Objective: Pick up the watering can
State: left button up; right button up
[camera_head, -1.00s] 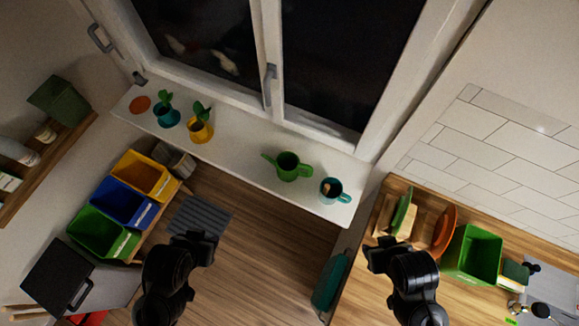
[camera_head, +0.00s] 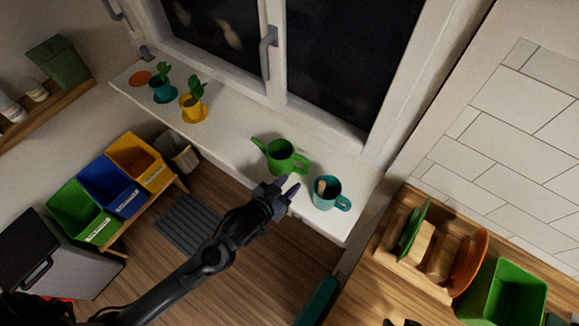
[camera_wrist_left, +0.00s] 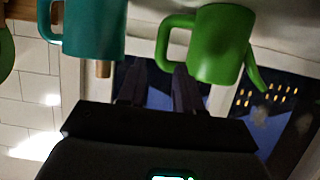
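The green watering can (camera_head: 284,158) stands on the white windowsill, its spout pointing left and its handle to the right. My left gripper (camera_head: 288,185) is open and empty, just in front of the can near the sill's front edge. In the left wrist view, which looks upside down, the can (camera_wrist_left: 219,45) and its handle lie just beyond my spread fingers (camera_wrist_left: 158,80); the gripper does not appear to touch it. Only a small dark part of my right arm shows at the bottom edge of the head view; its fingers are not visible.
A teal mug (camera_head: 326,191) stands close right of the can, and also shows in the wrist view (camera_wrist_left: 94,28). Yellow (camera_head: 193,106) and teal (camera_head: 163,90) plant pots stand farther left on the windowsill (camera_head: 232,140). The window is behind; a wooden counter (camera_head: 385,285) is at right.

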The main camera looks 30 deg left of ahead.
aim_at(304, 169)
pick_arm(q)
jog(key=x, duration=0.5)
jog(key=shift+w+r, duration=0.1)
jog(key=shift+w, duration=0.05)
jog(key=shift+x, duration=2.8)
jog(key=shift+a, duration=0.1)
jog(key=shift+c, duration=0.2)
grip_shut()
